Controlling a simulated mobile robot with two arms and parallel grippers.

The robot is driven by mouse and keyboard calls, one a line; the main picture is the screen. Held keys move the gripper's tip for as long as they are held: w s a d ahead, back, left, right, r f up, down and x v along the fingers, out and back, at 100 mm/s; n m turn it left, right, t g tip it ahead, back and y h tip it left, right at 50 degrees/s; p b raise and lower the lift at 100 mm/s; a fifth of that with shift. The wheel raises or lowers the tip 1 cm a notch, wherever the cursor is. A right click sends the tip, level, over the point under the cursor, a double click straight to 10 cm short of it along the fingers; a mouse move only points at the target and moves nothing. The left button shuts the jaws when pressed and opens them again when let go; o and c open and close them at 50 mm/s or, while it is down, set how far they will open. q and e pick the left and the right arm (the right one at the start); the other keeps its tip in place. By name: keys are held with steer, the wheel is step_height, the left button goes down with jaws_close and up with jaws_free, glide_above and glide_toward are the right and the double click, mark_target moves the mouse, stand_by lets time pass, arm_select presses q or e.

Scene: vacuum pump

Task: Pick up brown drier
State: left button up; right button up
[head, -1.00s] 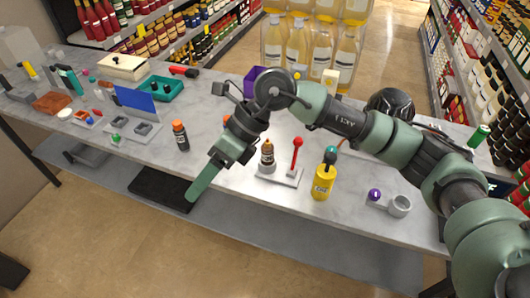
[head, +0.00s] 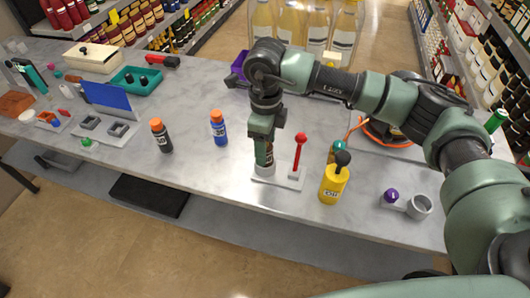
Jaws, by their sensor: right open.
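The brown drier (head: 264,160) is a dark bottle on a small grey stand (head: 280,177) near the front of the table. Its lower body shows, but its top is hidden by my right gripper (head: 264,136). My right gripper points down over the bottle's upper part, with its jaws open. I cannot tell whether the fingers touch it. My left gripper is not in view.
A red-knobbed rod (head: 299,153) stands on the same stand, just right of the bottle. A yellow bottle (head: 334,185) is farther right. A blue bottle (head: 218,128) and an orange-capped black bottle (head: 161,136) stand to the left, with clear table between.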

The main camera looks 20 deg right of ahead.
step_height(320, 180, down, 2)
steer(key=shift+s+f, duration=0.1)
steer(key=shift+f, duration=0.25)
steer(key=c, duration=1.3)
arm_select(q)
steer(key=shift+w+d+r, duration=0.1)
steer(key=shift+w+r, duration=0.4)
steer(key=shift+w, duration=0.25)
arm_select(e)
steer(key=shift+r, duration=0.1)
jaws_close()
